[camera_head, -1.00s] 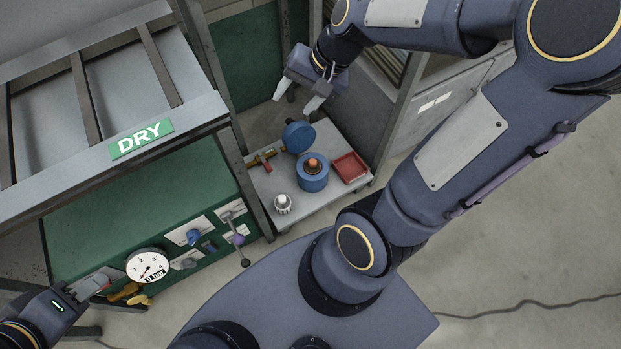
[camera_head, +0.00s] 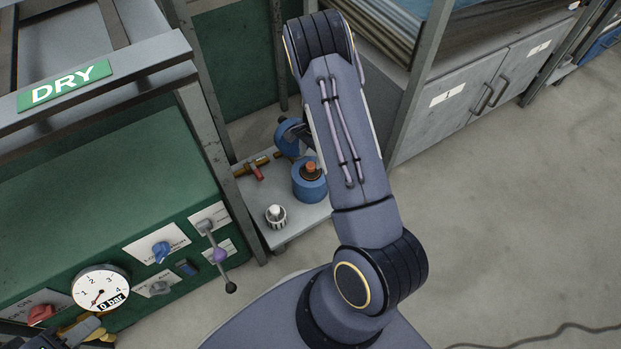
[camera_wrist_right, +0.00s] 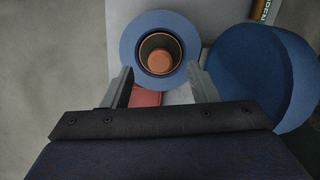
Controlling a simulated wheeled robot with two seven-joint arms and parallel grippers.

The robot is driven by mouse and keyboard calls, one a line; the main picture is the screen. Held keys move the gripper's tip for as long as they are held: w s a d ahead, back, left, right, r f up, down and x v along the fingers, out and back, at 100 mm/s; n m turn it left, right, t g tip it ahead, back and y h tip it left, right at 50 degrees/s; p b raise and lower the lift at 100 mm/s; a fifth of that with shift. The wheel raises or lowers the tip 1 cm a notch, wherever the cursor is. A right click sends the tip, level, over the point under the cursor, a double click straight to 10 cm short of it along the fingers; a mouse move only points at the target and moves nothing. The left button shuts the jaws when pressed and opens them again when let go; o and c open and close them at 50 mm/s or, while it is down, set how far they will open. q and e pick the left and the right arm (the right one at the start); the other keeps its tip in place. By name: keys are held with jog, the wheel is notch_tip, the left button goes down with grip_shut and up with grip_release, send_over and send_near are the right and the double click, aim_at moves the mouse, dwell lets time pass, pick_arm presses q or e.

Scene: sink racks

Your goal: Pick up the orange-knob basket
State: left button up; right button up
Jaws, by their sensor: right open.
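The orange-knob basket (camera_head: 309,184) is a round blue container with an orange knob in its middle. It stands upright on a small grey cart (camera_head: 300,222). In the right wrist view the basket (camera_wrist_right: 128,40) shows from above as a blue ring around the orange knob (camera_wrist_right: 160,61). My right gripper (camera_wrist_right: 160,86) is open and empty. Its two fingers point toward the basket's near left and right sides; contact cannot be told. In the head view my right arm hides this gripper. My left arm shows only slightly at the bottom left corner; its finger state is unclear.
A blue round part (camera_head: 289,138) stands close behind the basket, also large in the wrist view (camera_wrist_right: 262,75).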

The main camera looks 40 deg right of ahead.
aim_at(311, 165)
notch_tip(311, 165, down, 5)
jog(key=b, duration=0.2)
jog(key=shift+a+r+b, duration=0.1)
jog(key=shift+r+b, duration=0.05)
jog(key=shift+b, duration=0.2)
jog(key=shift+f, duration=0.45)
jog(key=shift+r, duration=0.1)
grip_shut()
